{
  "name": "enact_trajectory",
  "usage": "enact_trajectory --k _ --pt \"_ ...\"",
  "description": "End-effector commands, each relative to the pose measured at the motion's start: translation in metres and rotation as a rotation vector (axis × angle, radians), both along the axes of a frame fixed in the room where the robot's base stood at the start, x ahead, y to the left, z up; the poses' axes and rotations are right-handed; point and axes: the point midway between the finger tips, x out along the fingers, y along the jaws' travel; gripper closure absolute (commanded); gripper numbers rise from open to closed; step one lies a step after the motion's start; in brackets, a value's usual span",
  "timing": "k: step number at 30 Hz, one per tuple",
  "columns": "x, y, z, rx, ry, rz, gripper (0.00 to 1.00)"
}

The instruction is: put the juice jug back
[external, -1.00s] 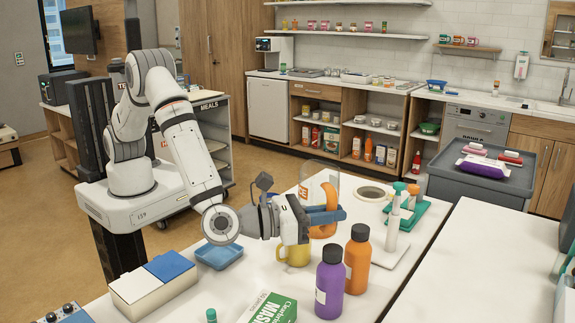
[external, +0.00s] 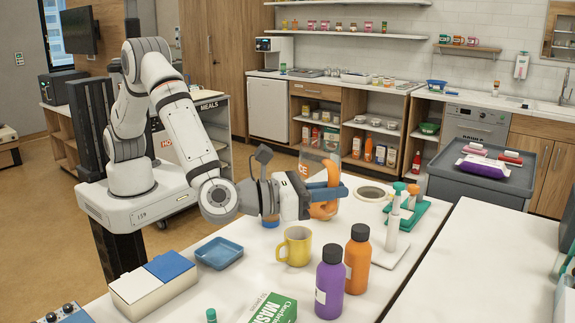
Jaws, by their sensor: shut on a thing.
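The juice jug (external: 317,164) is clear with an orange handle (external: 325,209). It is right of centre in the external view, at the far side of the white table. My gripper (external: 328,191) is shut on the jug by its handle, with its blue fingers across the handle. The gripper and wrist hide part of the jug, and I cannot tell whether its base touches the table.
A yellow mug (external: 294,247) stands in front of the gripper. A purple bottle (external: 329,284) and an orange bottle (external: 357,260) stand nearer. A green stand (external: 407,213) with a white bottle is to the right. A blue tray (external: 219,253) lies left.

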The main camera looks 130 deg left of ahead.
Motion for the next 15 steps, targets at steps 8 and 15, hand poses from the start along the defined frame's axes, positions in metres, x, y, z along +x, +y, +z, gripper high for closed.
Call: enact_trajectory --k 8,15 --pt "0.006 0.033 -0.005 -0.004 0.002 0.046 1.00" --pt "0.013 0.082 -0.009 -0.009 0.005 0.110 1.00"
